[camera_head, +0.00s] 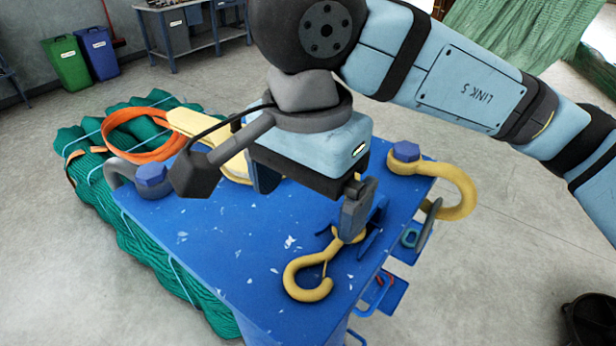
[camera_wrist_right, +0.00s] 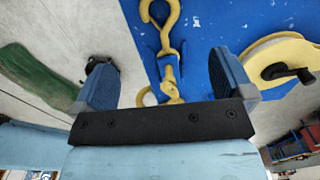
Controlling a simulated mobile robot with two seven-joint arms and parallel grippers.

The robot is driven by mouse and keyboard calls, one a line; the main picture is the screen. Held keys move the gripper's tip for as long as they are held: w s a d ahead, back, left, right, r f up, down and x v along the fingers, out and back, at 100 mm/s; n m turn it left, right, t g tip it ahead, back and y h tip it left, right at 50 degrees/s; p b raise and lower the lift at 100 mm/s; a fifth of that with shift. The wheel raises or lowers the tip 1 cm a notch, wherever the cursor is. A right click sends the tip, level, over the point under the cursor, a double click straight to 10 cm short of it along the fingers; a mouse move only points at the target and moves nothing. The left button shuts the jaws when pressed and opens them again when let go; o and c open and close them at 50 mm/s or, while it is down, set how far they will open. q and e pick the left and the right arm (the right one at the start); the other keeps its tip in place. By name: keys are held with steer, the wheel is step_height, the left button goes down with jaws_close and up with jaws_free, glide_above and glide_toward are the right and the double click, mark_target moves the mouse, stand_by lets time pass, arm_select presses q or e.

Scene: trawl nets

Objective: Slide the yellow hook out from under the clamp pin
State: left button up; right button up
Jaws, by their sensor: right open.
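The yellow hook (camera_head: 310,278) lies on the blue table top (camera_head: 215,260) near its right front edge, and its curved end faces the front left. Its shank runs back to a blue clamp (camera_head: 372,238). In the wrist view the hook (camera_wrist_right: 161,20) and the clamp (camera_wrist_right: 156,62) appear beyond the fingers. I cannot make out the clamp pin clearly. My right gripper (camera_head: 308,202) is above the table, its fingers apart, one partly covering the clamp area in the head view. In the wrist view the open gripper (camera_wrist_right: 165,76) is empty. My left gripper is not in view.
A yellow shackle (camera_head: 460,190) is on the table's right corner, a grey shackle (camera_head: 118,172) on its left. A yellow reel (camera_head: 200,127) is behind my gripper. Green net (camera_head: 135,240) and an orange strap (camera_head: 125,125) lie along the left. The table's front left is clear.

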mark_target(308, 282)
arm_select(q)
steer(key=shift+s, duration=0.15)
arm_select(e)
steer(key=shift+s, duration=0.1)
arm_select(q)
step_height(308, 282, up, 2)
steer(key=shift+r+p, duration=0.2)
steer(key=shift+p, duration=0.95)
arm_select(e)
step_height(308, 282, down, 14)
steer(key=shift+r, duration=0.15)
steer(key=shift+c, duration=0.4)
